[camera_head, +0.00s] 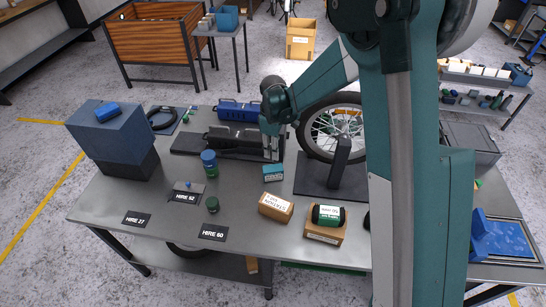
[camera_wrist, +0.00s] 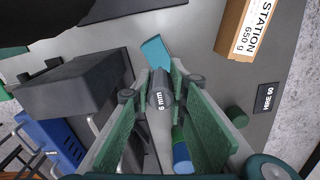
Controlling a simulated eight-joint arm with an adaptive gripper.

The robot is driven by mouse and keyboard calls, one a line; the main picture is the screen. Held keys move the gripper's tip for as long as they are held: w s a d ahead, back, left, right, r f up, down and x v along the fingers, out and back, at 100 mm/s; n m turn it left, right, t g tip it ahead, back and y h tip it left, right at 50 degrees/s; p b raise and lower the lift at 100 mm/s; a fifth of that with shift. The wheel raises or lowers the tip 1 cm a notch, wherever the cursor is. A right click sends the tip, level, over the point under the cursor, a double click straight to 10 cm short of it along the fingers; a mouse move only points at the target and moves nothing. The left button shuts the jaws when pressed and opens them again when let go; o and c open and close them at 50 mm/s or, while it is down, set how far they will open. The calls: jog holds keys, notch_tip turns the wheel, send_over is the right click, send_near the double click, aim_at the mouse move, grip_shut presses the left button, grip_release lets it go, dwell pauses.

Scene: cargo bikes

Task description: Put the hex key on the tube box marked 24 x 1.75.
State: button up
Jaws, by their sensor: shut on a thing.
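My gripper (camera_head: 271,155) is shut on a grey piece labelled 6 mm, the hex key (camera_wrist: 161,100), which sits between the two fingers in the wrist view. In the head view I cannot make the key out. A small teal box (camera_head: 272,173) with a pale label lies on the bench just in front of and below the fingertips; it also shows beyond the fingertips in the wrist view (camera_wrist: 156,52). Its label is too small to read, so I cannot confirm the 24 x 1.75 marking. The key appears apart from this box, though the gap is hard to judge.
A cardboard box marked STATION 650 g (camera_head: 276,207) and another carton (camera_head: 325,234) with a green-black roll stand at the front. A dark block (camera_head: 236,140) is behind left. A wheel stand (camera_head: 341,160) is right.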

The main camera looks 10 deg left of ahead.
jog(key=shift+f, duration=1.9)
jog(key=shift+f, duration=0.2)
jog(key=o, duration=0.9)
jog(key=shift+r, duration=0.25)
jog(key=shift+r, duration=5.95)
